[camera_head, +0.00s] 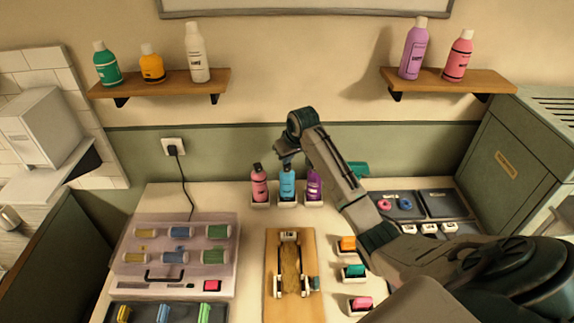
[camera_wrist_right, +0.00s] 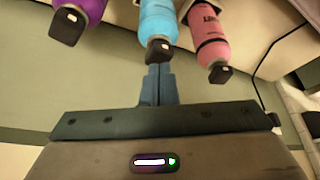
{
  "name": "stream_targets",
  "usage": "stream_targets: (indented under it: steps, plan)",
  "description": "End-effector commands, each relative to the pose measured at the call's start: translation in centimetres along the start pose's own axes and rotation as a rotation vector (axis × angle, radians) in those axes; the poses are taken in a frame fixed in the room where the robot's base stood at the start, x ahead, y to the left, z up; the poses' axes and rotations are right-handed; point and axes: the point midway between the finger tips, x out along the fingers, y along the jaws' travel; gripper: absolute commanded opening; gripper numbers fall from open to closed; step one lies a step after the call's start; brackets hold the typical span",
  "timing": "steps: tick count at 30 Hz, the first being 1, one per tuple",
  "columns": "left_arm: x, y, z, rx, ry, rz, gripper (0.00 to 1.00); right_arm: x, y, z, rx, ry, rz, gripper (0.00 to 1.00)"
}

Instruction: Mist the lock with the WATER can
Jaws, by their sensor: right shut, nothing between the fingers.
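Three spray cans stand in a row of white holders at the back of the table: a pink can (camera_head: 259,183), a blue can (camera_head: 287,182) and a purple can (camera_head: 314,185). Their labels are too small to read, so I cannot tell which is WATER. A golden-brown lock (camera_head: 290,268) lies stretched on a wooden board (camera_head: 273,305) between dark and white clamps. My right gripper (camera_head: 285,156) is just above the blue can. In the right wrist view its shut, empty fingers (camera_wrist_right: 157,75) point at the blue can's dark nozzle (camera_wrist_right: 158,50); contact is unclear. My left gripper is out of view.
A clear-lidded case of coloured rollers (camera_head: 178,248) stands left of the board. Small holders with orange, teal and pink items (camera_head: 355,272) line its right side. A dark tray (camera_head: 440,203) lies back right. Wall shelves (camera_head: 160,84) hold more bottles.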

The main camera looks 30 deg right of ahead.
Motion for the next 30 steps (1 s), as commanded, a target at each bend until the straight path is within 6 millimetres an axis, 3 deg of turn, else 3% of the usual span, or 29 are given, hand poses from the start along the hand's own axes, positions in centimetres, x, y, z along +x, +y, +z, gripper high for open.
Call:
stream_targets:
  steps: [11, 20, 30]
  plan:
    - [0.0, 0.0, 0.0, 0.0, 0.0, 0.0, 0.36, 0.2, 0.0, 0.1, 0.0, -0.001, 0.0, 0.0]
    - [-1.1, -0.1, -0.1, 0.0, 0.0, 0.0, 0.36, -2.0, 0.0, -0.9, -0.001, 0.0, 0.0, 0.0]
    - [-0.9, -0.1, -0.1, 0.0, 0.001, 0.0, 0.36, -4.4, 0.0, -1.9, -0.001, 0.001, 0.0, 0.0]
